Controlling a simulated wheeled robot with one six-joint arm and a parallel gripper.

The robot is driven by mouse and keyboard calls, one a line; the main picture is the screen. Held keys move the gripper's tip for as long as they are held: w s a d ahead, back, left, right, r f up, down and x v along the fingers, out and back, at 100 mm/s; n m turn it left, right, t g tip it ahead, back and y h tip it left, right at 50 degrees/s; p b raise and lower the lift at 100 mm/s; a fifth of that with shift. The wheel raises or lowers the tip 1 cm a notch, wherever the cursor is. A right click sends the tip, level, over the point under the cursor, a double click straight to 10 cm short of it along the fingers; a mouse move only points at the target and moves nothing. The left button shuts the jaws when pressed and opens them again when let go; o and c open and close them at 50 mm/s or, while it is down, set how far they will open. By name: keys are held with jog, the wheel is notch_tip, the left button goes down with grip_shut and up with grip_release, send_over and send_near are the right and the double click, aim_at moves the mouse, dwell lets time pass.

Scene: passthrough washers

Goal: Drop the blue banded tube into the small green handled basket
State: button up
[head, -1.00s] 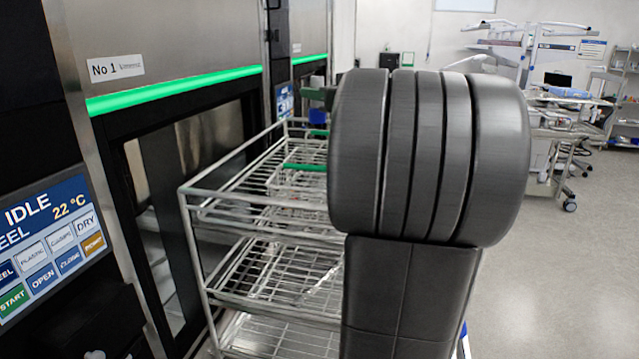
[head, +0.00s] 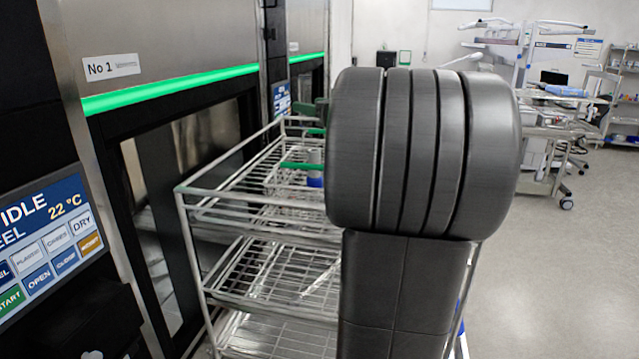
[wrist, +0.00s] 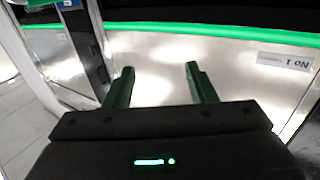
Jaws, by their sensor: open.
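A small object with a whitish upper part and a blue band, which looks like the blue banded tube (head: 315,181), shows upright at the upper level of the wire cart, just left of my arm. A green handle (head: 298,166) of the small basket crosses in front of or beside it; I cannot tell whether the tube is inside the basket. My arm hides the right part of this area. In the wrist view my gripper (wrist: 161,85) has its two green fingers apart with nothing between them. Neither tube nor basket can be made out there.
The wire cart (head: 207,264) with stacked racks stands against washer No 1 (head: 150,50). A control panel (head: 45,240) is at left. Free floor (head: 570,270) lies at right, with a cluttered trolley (head: 555,130) behind.

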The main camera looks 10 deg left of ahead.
jog(key=b+v, duration=0.2)
jog(key=v, duration=1.1)
jog(key=shift+s+d+b, duration=0.2)
jog(key=shift+d+b, duration=0.15)
jog(key=shift+b, duration=0.05)
jog(key=p+x, duration=0.2)
jog(key=x, duration=1.2)
jog(key=shift+r+p, duration=0.4)
jog(key=shift+r, duration=0.1)
jog(key=shift+f, duration=0.1)
